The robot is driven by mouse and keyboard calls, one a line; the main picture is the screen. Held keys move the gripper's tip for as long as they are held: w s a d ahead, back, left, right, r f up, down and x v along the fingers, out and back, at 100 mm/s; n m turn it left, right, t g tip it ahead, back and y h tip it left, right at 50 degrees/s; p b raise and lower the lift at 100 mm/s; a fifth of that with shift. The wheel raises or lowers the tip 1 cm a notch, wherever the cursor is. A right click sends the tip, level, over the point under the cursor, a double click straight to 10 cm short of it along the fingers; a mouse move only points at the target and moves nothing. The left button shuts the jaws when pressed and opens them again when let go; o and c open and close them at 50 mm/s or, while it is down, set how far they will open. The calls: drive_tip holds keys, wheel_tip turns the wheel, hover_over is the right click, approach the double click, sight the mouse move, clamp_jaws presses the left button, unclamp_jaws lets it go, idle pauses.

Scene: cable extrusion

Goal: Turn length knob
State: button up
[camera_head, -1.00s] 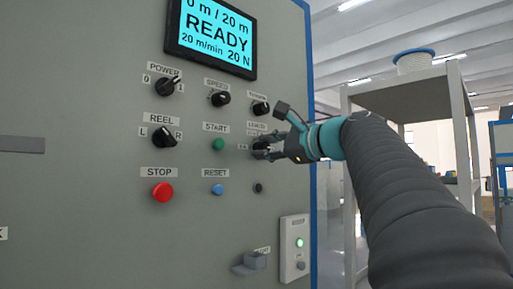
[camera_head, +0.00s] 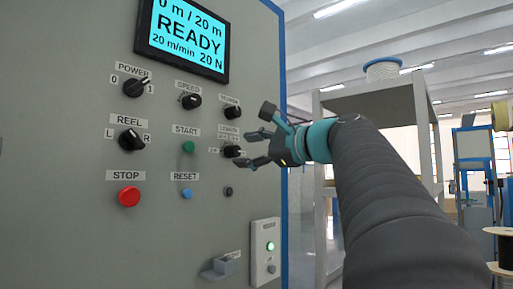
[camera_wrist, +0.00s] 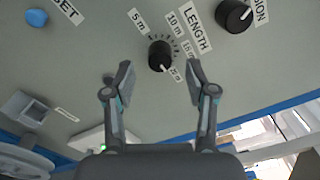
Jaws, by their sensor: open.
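The black length knob (camera_wrist: 160,56) sits on the grey panel under the LENGTH label in the wrist view. Its white pointer mark is turned toward the 20 m end of the scale. It also shows in the head view (camera_head: 232,152), just left of my gripper. My gripper (camera_head: 250,150) is open and empty, its fingers pointing at the panel. In the wrist view the two fingertips of my gripper (camera_wrist: 157,75) stand apart on either side below the knob, and neither appears to touch it.
The tension knob (camera_wrist: 234,16) is close to the length knob. The blue reset button (camera_wrist: 37,18), red stop button (camera_head: 129,197) and green start button (camera_head: 188,147) are also on the panel. A grey bracket (camera_head: 221,267) sticks out lower down. The screen (camera_head: 187,37) reads READY, 0 m / 20 m.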

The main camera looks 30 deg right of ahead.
drive_tip(key=v, duration=0.8)
drive_tip(key=shift+s, duration=0.2)
drive_tip(key=shift+d, duration=0.1)
